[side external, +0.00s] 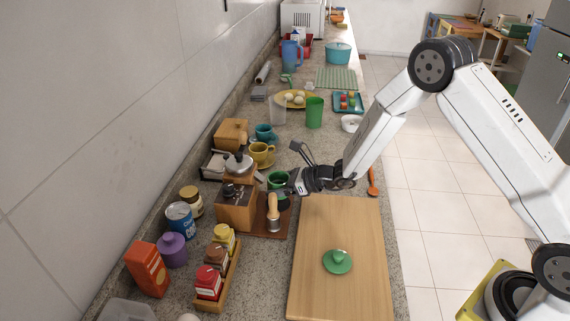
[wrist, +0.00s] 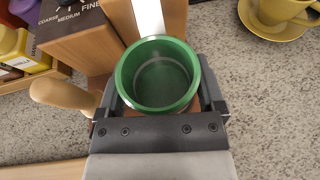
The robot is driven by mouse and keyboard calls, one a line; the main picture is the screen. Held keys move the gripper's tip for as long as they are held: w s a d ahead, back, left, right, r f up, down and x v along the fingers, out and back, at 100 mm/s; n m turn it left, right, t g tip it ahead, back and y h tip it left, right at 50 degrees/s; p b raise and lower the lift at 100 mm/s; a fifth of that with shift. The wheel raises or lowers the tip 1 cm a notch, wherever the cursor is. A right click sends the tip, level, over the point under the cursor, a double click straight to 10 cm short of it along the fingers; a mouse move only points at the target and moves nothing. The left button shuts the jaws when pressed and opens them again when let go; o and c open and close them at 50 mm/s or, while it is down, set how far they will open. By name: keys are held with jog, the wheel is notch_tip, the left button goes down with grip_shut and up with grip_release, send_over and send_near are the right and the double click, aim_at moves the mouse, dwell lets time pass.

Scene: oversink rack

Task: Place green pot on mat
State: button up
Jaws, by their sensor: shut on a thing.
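The green pot (side external: 278,179) is an open, empty round pot beside the wooden grinder box. In the wrist view the green pot (wrist: 158,76) sits between my two fingers. My gripper (side external: 290,184) is shut on it, with one finger on each side in the wrist view (wrist: 160,98). I cannot tell whether the pot is touching the surface below. A green striped mat (side external: 337,78) lies far back on the counter, with its visible part bare. A green lid (side external: 337,261) lies on the wooden board.
A wooden board (side external: 340,215) fills the front counter. The grinder box (side external: 236,210), a wooden-handled tool (side external: 272,208) and a yellow cup (side external: 261,152) are close to the pot. A green cup (side external: 314,112), egg plate (side external: 295,99) and teal tray (side external: 348,102) stand before the mat.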

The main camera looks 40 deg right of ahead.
jog(key=shift+w+f, duration=0.2)
jog(key=shift+f, duration=1.55)
jog(key=shift+f, duration=0.2)
jog(key=o, duration=1.1)
jog(key=shift+o, duration=0.2)
jog(key=shift+r, duration=0.15)
jog(key=shift+s+r, duration=0.1)
jog(key=v, duration=1.2)
